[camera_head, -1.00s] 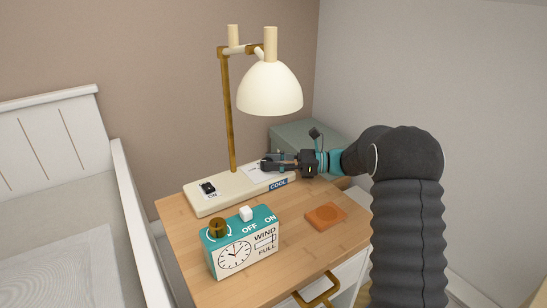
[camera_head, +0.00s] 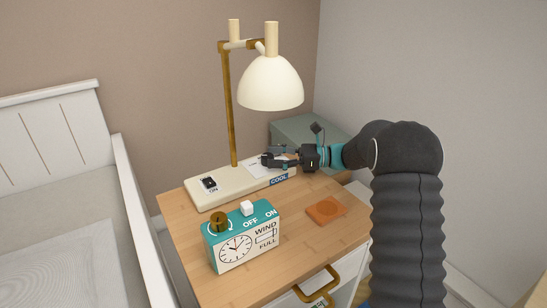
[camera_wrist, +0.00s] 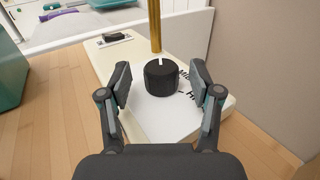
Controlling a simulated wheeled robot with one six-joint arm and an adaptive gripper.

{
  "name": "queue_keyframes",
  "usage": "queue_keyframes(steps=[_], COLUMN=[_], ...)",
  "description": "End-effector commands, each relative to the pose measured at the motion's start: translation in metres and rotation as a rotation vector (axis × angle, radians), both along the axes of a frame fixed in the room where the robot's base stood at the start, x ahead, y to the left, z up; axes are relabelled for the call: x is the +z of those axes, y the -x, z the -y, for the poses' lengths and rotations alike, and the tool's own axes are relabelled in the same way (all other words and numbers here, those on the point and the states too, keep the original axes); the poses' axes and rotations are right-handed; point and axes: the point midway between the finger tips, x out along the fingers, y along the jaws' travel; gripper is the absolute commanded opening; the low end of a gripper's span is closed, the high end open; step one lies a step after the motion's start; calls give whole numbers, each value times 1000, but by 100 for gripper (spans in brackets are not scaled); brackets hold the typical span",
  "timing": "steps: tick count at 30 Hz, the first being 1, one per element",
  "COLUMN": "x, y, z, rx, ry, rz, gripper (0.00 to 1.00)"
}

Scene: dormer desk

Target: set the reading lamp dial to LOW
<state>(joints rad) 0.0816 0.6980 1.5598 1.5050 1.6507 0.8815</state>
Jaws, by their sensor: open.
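The reading lamp (camera_head: 270,84) stands on a long cream base (camera_head: 222,198) at the back of the desk. In the wrist view its dial (camera_wrist: 162,80) is a black round knob with a white pointer line on top, pointing towards the brass post. Lettering beside it is partly hidden; "MID" and an "H" show to its right. The LOW label is not visible. My gripper (camera_head: 268,160) is at the right end of the base. In the wrist view my gripper (camera_wrist: 160,98) is open, its fingers on either side of the dial and apart from it.
A teal clock box (camera_head: 243,240) with a brass knob and white button stands at the front left. A black rocker switch (camera_head: 208,183) sits on the base's left end. An orange coaster (camera_head: 326,210) lies at the right. A grey-green box (camera_head: 305,132) stands behind my gripper.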

Motion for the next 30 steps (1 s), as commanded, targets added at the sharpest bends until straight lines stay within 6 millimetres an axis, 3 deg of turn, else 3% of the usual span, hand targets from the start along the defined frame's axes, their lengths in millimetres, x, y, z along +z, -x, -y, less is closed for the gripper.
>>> queue_keyframes(steps=[18,24,30], x=[0,0,0], y=[-2,-2,-1], z=[101,115,116], rx=[1,2,3], ry=[0,0,0], rz=[0,-1,-1], gripper=[64,64,64])
